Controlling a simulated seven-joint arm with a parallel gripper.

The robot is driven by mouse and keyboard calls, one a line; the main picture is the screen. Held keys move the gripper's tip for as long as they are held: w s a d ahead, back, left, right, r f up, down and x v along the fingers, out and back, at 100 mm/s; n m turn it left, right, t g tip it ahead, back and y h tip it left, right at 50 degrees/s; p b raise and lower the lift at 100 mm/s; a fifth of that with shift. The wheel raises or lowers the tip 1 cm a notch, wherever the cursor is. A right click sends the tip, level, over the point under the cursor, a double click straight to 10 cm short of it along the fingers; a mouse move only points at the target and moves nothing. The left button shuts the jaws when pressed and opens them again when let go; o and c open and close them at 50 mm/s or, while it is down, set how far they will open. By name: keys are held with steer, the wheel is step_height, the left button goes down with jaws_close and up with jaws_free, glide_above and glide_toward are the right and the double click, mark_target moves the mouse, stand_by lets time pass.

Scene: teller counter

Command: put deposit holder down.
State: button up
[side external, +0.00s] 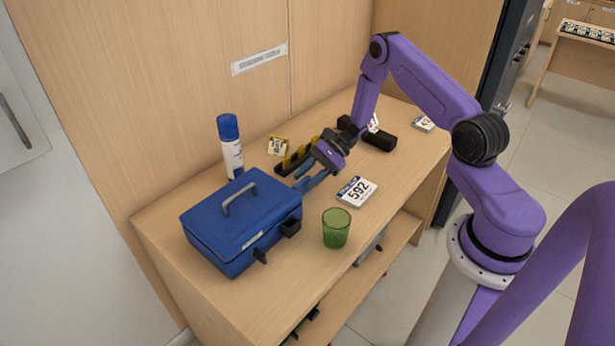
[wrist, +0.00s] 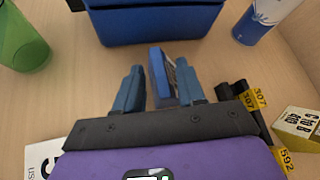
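A blue, flat-sided piece with a printed label (wrist: 160,76), seemingly the deposit holder, stands between my fingers in the wrist view. My gripper (side external: 311,180) is low over the counter, just right of the blue cash box, with its blue fingers pointing at the box. In the wrist view my gripper (wrist: 159,88) has its fingers apart, one on each side of the piece. A thin gap shows at the left finger; the right finger overlaps the label side. The piece's lower end is hidden behind the gripper body, and I cannot tell whether it rests on the counter.
The blue cash box (side external: 232,222) stands at left, with a blue-capped spray can (side external: 231,150) behind it. A black rack with yellow number tags (side external: 297,156) is behind my gripper.

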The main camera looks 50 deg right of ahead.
steer(key=shift+o, duration=0.3)
steer(key=shift+d+r, duration=0.15)
steer(key=v, duration=1.1)
steer(key=s+a+r+n+g+h, duration=0.3)
steer(key=s+a+r+n+g, duration=0.15)
steer(key=a+n, duration=0.35)
steer(key=s+a+r+n+g+h, duration=0.35)
steer(key=s+a+r+n, duration=0.2)
steer(key=a, duration=0.45)
steer(key=s+a+r+n+t+h, duration=0.1)
steer(key=s+r+n, duration=0.3)
steer(key=s+n, duration=0.4)
steer(key=s+a+r+n+t+h, duration=0.1)
steer(key=s+r+n+t+h, duration=0.2)
steer(key=s+n, duration=0.5)
steer(key=shift+s+a+r+n+t+h, duration=0.25)
steer(key=shift+s+r+n+t+h, duration=0.2)
steer(key=shift+s, duration=1.15)
